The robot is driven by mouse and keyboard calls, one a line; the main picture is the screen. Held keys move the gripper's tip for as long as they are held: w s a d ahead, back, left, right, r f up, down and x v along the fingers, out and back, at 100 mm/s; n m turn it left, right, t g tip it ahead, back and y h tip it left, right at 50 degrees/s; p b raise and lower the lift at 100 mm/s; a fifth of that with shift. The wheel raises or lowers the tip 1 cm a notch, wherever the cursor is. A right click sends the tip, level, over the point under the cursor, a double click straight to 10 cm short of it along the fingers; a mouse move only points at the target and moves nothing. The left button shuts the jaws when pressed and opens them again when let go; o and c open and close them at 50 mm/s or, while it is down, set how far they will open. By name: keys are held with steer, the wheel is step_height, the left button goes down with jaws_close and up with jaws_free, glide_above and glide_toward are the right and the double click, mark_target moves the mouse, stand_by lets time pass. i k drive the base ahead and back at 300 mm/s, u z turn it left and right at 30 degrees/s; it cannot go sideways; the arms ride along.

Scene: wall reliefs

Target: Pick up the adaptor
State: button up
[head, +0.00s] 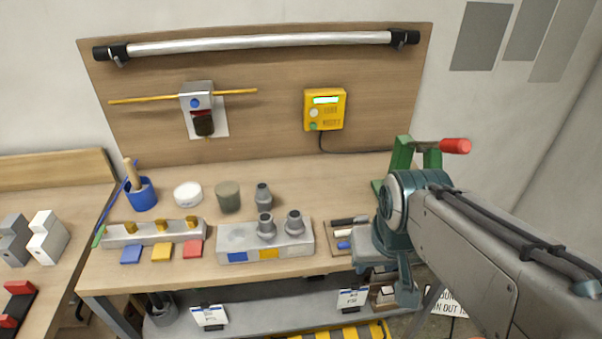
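Several grey, stepped, pipe-like pieces look like adaptors. One adaptor (263,196) stands upright on the wooden workbench (330,190), behind a pale grey block (308,243). Two more stand on top of the block: one near its middle (265,228) and one to the right (294,224). The block's front has a blue and a yellow patch. My gripper (387,282) points down at the bench's front right, to the right of the block and apart from all adaptors. Its fingers look spread, with nothing seen between them.
A tray with dark and blue-handled tools (342,244) lies between the block and my gripper. A green vise-like tool with a red handle (455,146) stands behind my wrist. A blue cup (142,196), white tub (188,194) and grey-green jar (228,197) stand left.

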mark_target(263, 198)
steer(key=z, duration=0.35)
steer(key=i, duration=0.2)
steer(key=u, duration=1.1)
